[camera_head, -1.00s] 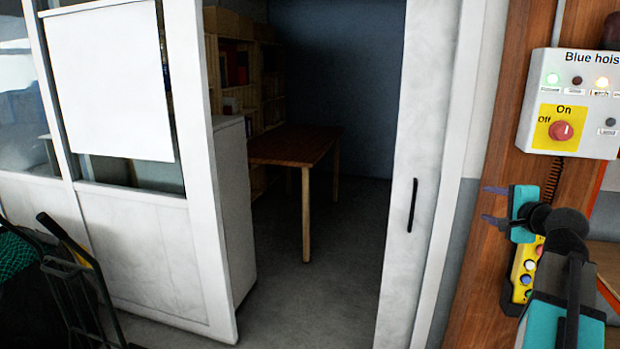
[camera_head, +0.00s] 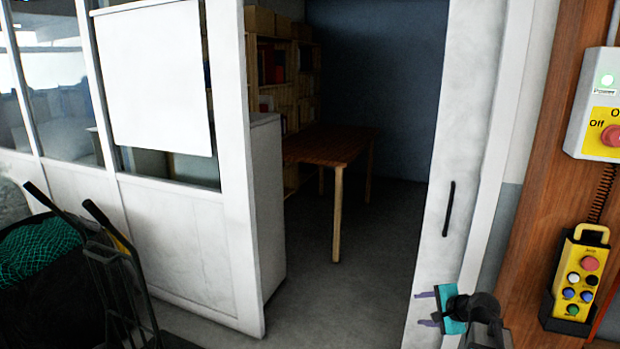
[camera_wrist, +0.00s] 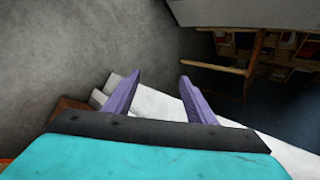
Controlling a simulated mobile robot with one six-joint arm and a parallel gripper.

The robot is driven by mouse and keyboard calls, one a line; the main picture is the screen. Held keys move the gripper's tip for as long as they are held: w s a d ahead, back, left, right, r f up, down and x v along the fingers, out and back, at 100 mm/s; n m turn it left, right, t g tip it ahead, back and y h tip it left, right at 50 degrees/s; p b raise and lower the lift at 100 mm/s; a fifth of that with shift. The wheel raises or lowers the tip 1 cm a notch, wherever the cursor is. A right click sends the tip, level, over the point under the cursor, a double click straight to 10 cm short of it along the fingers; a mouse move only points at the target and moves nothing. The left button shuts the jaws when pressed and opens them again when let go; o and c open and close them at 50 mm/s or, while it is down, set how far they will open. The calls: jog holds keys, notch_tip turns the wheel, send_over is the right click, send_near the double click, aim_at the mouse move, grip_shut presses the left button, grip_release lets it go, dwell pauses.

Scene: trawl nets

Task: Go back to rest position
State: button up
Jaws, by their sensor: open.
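My gripper (camera_head: 426,308) is at the lower right of the head view, in front of the lower part of the white sliding door. Its two purple fingers point left and stand apart with nothing between them. In the wrist view my gripper (camera_wrist: 152,92) also shows open and empty, with the grey floor and a white edge beyond it. My arm behind the gripper runs out of the bottom of the head view.
A yellow pendant control (camera_head: 577,280) hangs on the wooden wall right of my gripper, below a white switch box (camera_head: 597,110). A doorway opens onto a wooden table (camera_head: 330,146) and shelves. A hand truck (camera_head: 125,265) and green net (camera_head: 38,250) stand at left.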

jog(key=s+a+f+n+g, duration=0.25)
jog(key=s+a+f, duration=0.4)
jog(key=f, duration=0.35)
jog(key=s+a+f+n+g, duration=0.25)
jog(key=s+a+f, duration=0.4)
jog(key=f, duration=0.35)
jog(key=s+a+f+n+g, duration=0.1)
jog(key=s+a+f+g, duration=0.2)
jog(key=s+a+f, duration=0.6)
jog(key=s+d+f+n+g+h, duration=0.1)
jog(key=s+f+n+g, duration=0.1)
jog(key=s, duration=0.5)
jog(key=s+d+f+n+g+h, duration=0.1)
jog(key=s+f+n, duration=0.3)
jog(key=s, duration=0.4)
jog(key=s+d+f+n+g+h, duration=0.1)
jog(key=s+d+f+n+g, duration=0.1)
jog(key=s, duration=0.5)
notch_tip(320, 180, down, 4)
jog(key=shift+s+d+r+n+g+b, duration=0.15)
jog(key=shift+s+d+n+g+b, duration=0.2)
jog(key=shift+n+g, duration=0.65)
jog(key=shift+a, duration=0.15)
jog(key=shift+c, duration=0.2)
jog(key=c, duration=0.4)
jog(key=shift+c, duration=0.3)
